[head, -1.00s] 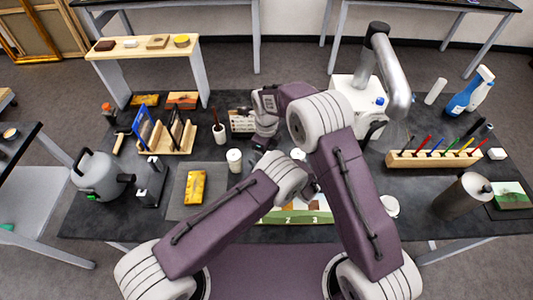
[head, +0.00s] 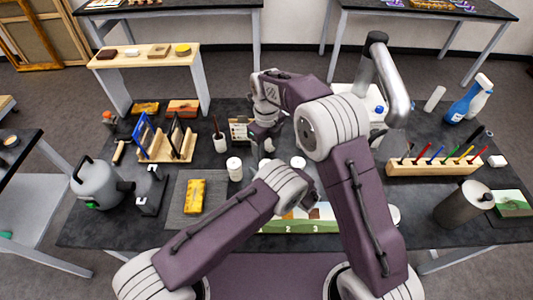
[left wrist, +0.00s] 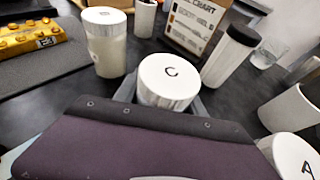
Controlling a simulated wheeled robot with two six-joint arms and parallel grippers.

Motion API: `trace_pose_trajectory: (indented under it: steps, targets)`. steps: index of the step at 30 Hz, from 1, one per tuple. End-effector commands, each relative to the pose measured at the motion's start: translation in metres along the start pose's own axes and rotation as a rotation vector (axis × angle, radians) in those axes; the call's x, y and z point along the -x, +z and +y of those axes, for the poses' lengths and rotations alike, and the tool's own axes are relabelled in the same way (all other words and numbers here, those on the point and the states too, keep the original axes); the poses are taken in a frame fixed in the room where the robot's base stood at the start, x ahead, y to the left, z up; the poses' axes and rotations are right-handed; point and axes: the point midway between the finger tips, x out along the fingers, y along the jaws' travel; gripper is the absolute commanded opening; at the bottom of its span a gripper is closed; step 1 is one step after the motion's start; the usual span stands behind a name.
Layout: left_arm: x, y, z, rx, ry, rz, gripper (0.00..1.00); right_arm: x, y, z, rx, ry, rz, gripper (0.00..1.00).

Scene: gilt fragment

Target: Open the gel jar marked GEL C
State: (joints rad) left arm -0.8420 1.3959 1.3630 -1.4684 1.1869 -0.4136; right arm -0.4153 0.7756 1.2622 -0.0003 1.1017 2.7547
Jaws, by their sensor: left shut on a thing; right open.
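The white jar with a C on its lid (left wrist: 170,78) stands upright on the dark table in the left wrist view, between the grey fingers of my left gripper (left wrist: 172,100). Its white top (head: 265,163) shows partly in the head view. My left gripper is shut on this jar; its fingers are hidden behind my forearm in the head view. The lid appears on the jar. My right gripper (head: 262,145) is open and empty, above and behind the C jar. Another white-lidded jar (left wrist: 104,42) stands to the left, and a jar marked A (left wrist: 295,156) to the right.
A chart stand (left wrist: 196,24), a black-capped white bottle (left wrist: 229,55) and a clear glass (left wrist: 270,53) stand behind the jars. A yellow block (head: 195,196) lies on a grey mat to the left. A numbered picture strip (head: 290,227) lies in front.

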Motion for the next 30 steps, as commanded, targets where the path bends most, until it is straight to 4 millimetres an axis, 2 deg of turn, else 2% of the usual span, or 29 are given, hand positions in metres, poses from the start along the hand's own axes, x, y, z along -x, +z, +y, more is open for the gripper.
trace_pose_trajectory:
  steps: [5, 15, 18, 28, 29, 30]
  targets:
    - [0.000, 0.000, 0.000, 0.000, 0.000, -0.001, 0.00, -0.002, -0.001, 0.000, -0.020, 0.001, 0.003, 0.65]
    - [0.000, 0.000, 0.000, 0.000, 0.000, -0.001, 0.00, -0.061, -0.001, 0.000, -0.018, 0.002, 0.004, 0.65]
    - [0.000, 0.000, 0.000, 0.000, 0.000, -0.001, 0.00, -0.072, -0.001, 0.000, -0.018, 0.002, 0.003, 0.65]
    - [0.000, 0.000, 0.000, 0.000, 0.000, -0.001, 0.00, -0.079, -0.001, 0.000, -0.017, 0.001, 0.001, 0.65]
    - [0.000, 0.000, 0.000, 0.000, 0.000, -0.001, 0.00, -0.079, -0.001, 0.000, -0.017, 0.001, 0.001, 0.59]
    - [0.000, 0.000, 0.000, 0.000, 0.000, -0.001, 0.00, -0.079, -0.001, 0.000, -0.017, 0.001, 0.001, 0.48]
